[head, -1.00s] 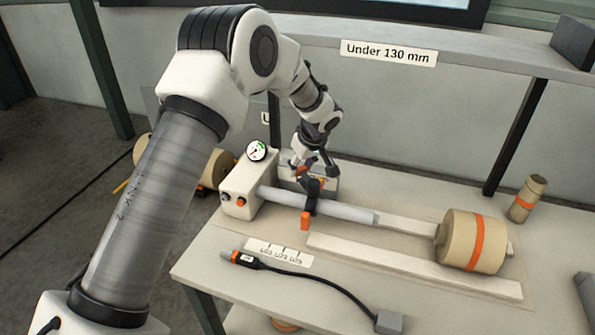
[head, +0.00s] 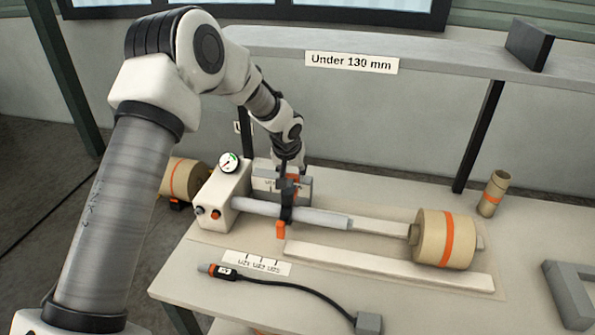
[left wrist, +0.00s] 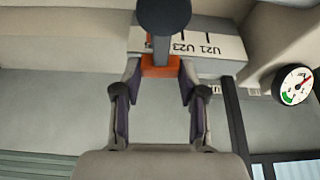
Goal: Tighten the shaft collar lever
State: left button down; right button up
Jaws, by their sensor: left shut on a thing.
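The shaft collar (head: 287,213) is a black clamp around the grey shaft (head: 322,218), with an orange block (head: 281,230) at its front side. An orange lever piece (head: 295,180) shows behind and above the collar, at my left gripper (head: 288,172). In the head view the fingertips are small and partly merge with the dark collar. My right gripper is out of view.
A white housing (head: 226,193) with a gauge (head: 228,162) holds the shaft's left end. A kraft roll (head: 430,238) sits at its right end. A label plate (head: 257,263), a cabled tool (head: 222,271) and a grey frame (head: 566,296) lie on the table (head: 190,285).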

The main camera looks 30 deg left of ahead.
aim_at(289, 187)
pick_arm(q)
jog(key=shift+d+f+m, duration=0.15)
jog(key=shift+f+m, duration=0.05)
jog(key=shift+m, duration=0.1)
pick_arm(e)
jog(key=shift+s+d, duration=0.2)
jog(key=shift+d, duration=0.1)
pick_arm(q)
jog(key=c, duration=0.6)
grip_release()
jog(key=shift+c, duration=0.2)
jog(key=shift+w, duration=0.1)
jog(key=v, duration=1.2)
jog(key=shift+w, duration=0.1)
